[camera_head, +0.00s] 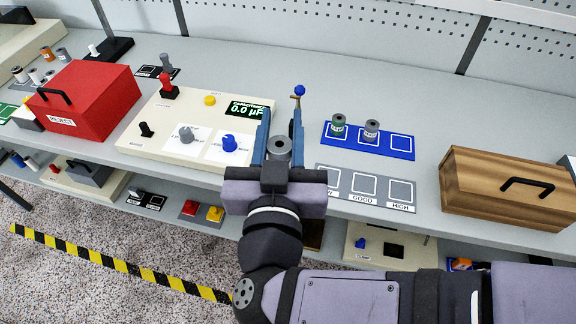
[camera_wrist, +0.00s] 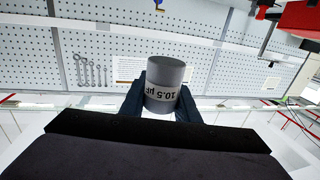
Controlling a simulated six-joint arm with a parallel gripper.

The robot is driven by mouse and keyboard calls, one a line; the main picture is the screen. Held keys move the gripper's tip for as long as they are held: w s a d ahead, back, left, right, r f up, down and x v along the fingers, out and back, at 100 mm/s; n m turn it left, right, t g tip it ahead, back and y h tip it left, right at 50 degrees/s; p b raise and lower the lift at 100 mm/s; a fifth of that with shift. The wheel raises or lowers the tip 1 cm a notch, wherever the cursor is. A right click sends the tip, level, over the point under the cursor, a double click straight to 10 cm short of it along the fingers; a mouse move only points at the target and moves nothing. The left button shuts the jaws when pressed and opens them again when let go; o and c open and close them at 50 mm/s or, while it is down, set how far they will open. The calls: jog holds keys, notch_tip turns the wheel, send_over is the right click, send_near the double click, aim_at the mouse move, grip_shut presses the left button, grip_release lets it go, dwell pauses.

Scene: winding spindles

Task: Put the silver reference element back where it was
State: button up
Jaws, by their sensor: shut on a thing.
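My gripper (camera_head: 279,148) is shut on a grey-silver cylinder (camera_head: 279,152), held up in front of the bench. In the wrist view the cylinder (camera_wrist: 164,85) sits between the two dark fingers, and its label reads 10.5 µF upside down. A blue mat (camera_head: 352,150) with white square outlines lies to the right of my gripper. The right square (camera_head: 401,144) is empty.
A grey mat (camera_head: 381,201) with squares, labels including GOOD and HIGH, lies in front of the blue mat. A wooden box (camera_head: 500,188) stands right. A cream capacitance meter (camera_head: 150,148) reading 0.0 µF and a red REJECT box (camera_head: 92,97) stand left. A blue-knobbed lever (camera_head: 299,92) rises behind my gripper.

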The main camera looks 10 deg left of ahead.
notch_tip(320, 180, down, 19)
jog(key=b, duration=1.7)
jog(key=w, duration=0.1)
jog(key=w+p, duration=0.1)
jog(key=w, duration=0.1)
jog(key=w+a+p, duration=0.1)
jog(key=w, duration=0.1)
jog(key=shift+w, duration=0.25)
jog(key=shift+w+a+r+p, duration=0.15)
jog(key=shift+r+p, duration=0.2)
jog(key=shift+p, duration=0.65)
jog(key=w+p, duration=0.1)
jog(key=p, duration=0.4)
jog(key=shift+w+a, duration=0.1)
jog(key=shift+w, duration=0.3)
jog(key=w, duration=0.2)
jog(key=w+p, duration=0.1)
jog(key=w, duration=0.1)
jog(key=w+a+p, duration=0.1)
jog(key=w, duration=0.1)
jog(key=shift+w+a+f, duration=0.1)
jog(key=shift+w+f, duration=0.25)
jog(key=shift+f, duration=0.05)
jog(key=shift+w+a, duration=0.15)
jog(key=shift+w, duration=0.3)
